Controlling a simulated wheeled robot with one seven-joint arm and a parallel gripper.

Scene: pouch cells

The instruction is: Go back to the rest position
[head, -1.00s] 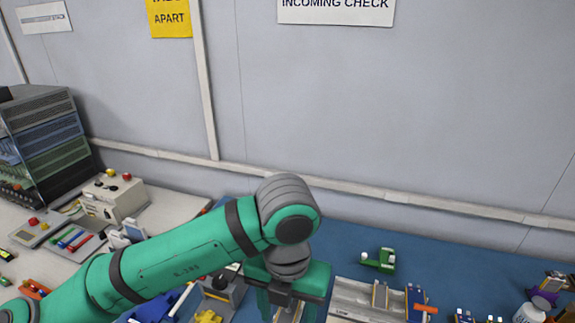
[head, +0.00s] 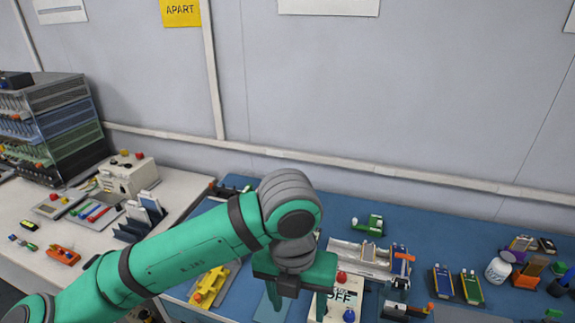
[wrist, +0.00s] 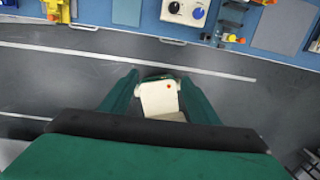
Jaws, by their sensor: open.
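My gripper (head: 297,300) hangs at the end of my green arm, low in the middle of the head view, with its fingers pointing down. The fingers are apart and nothing shows held between them. In the wrist view my gripper (wrist: 160,88) is over the dark floor (wrist: 255,105), with the edge of the blue bench at the top of the picture. In the head view my arm and gripper hide part of the blue bench (head: 300,170).
A white box with a blue knob (wrist: 185,12), a yellow fixture (head: 209,287), a grey metal fixture (head: 350,256) and a green tool (head: 368,225) are on the blue bench. A white bench (head: 45,285) with a rack (head: 60,125) stands at left. Open floor lies in front.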

